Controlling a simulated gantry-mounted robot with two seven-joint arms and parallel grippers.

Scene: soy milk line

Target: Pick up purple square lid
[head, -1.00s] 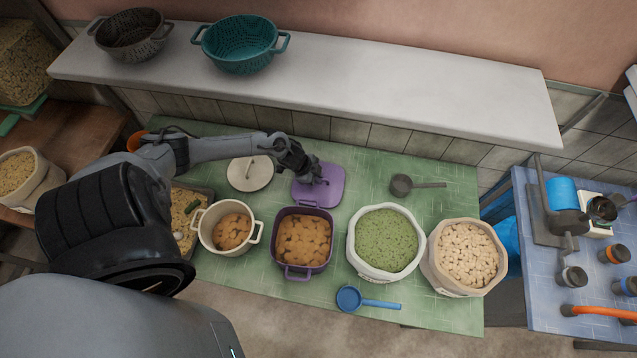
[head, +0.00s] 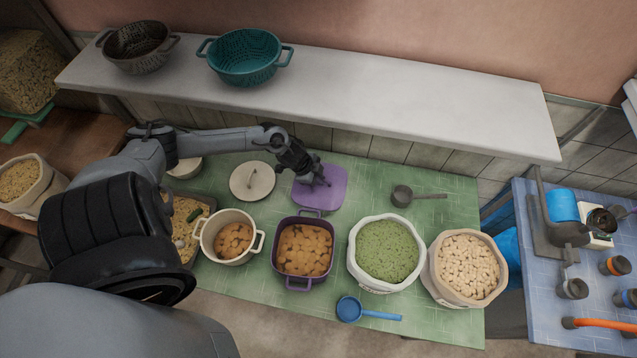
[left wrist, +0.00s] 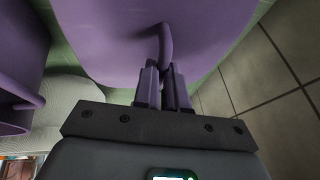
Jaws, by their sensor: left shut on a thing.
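The purple square lid (head: 326,196) is at the back of the green table, behind the purple pot (head: 304,250), which is full of tan pieces. My left gripper (head: 316,181) is over the lid's middle, shut on its handle. In the left wrist view the lid (left wrist: 110,40) fills the top, and the fingers (left wrist: 163,85) close around its upright handle (left wrist: 165,45). I cannot tell whether the lid is clear of the table. My right gripper is in neither current view.
A round beige lid (head: 252,181) lies left of the purple lid, and a dark ladle (head: 402,196) lies right. A cream pot (head: 231,240), a sack of green beans (head: 386,250) and a sack of pale beans (head: 466,267) stand in front. A white shelf (head: 330,85) runs behind.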

